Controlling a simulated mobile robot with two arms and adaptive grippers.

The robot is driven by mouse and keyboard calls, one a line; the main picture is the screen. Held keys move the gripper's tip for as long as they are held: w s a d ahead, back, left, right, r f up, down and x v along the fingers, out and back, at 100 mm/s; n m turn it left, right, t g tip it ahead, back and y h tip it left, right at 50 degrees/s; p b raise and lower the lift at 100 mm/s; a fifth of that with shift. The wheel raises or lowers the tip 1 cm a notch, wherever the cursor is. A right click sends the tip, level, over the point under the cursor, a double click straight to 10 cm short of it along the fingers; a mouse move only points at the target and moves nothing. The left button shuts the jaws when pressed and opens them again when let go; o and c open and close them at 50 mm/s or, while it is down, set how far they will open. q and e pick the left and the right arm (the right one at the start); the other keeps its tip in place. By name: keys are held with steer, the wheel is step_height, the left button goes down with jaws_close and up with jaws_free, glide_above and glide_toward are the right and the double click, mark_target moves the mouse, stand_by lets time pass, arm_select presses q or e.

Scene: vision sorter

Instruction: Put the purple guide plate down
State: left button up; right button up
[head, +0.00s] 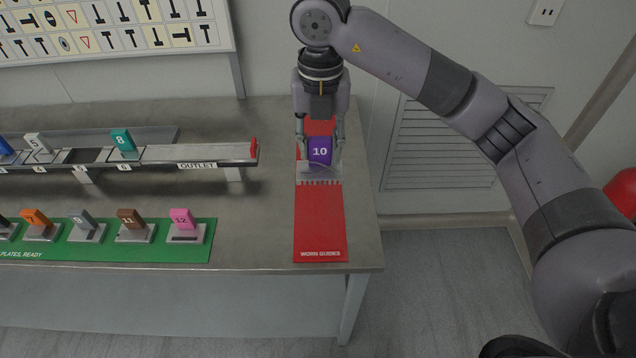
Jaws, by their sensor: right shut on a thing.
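The purple guide plate (320,151), marked 10, is between the fingers of my right gripper (320,145). The gripper points down and is shut on it. The plate has a grey toothed base (320,175). It is over the far half of the red mat (320,225) labelled "WORN GUIDES". I cannot tell whether the base touches the mat. The near half of the mat is bare. My left gripper is not in view.
A raised rail (195,153) with an "OUTLET" label and a red end stop (253,148) stands left of the mat. A teal plate 8 (123,140) is on it. A green mat (190,251) holds several numbered plates, including pink 12 (182,217). The table (262,215) is clear between the mats.

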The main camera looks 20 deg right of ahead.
step_height(320, 180, down, 17)
steer(key=shift+f+p, duration=0.2)
steer(key=shift+p, duration=0.85)
steer(key=shift+f, duration=0.45)
steer(key=shift+f, duration=0.1)
steer(key=o, duration=1.3)
